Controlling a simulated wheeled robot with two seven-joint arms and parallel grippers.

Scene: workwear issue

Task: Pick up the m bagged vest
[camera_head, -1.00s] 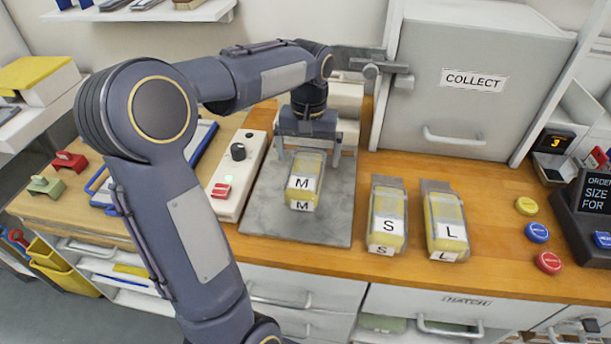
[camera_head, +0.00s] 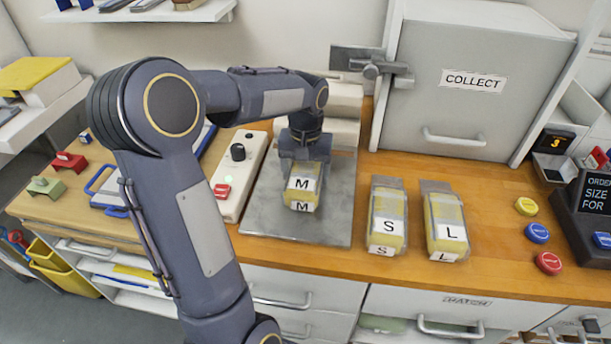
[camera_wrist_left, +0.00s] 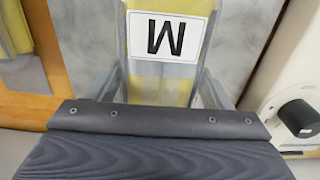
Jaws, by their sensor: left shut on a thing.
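The M bagged vest (camera_head: 301,191) is a yellow pack in clear film with white M labels, at the grey plate on the counter. My left gripper (camera_head: 303,168) is over it from above, with its fingers at the pack's two sides, shut on it. In the left wrist view the M label (camera_wrist_left: 168,37) shows upside down between the fingers of my left gripper (camera_wrist_left: 165,85). I cannot tell whether the pack is clear of the plate. My right gripper is not in view.
The S bagged vest (camera_head: 387,217) and L bagged vest (camera_head: 445,222) lie to the right on the wooden counter. A white control box (camera_head: 239,178) with a black knob stands close left of the plate. The COLLECT cabinet (camera_head: 480,100) stands behind.

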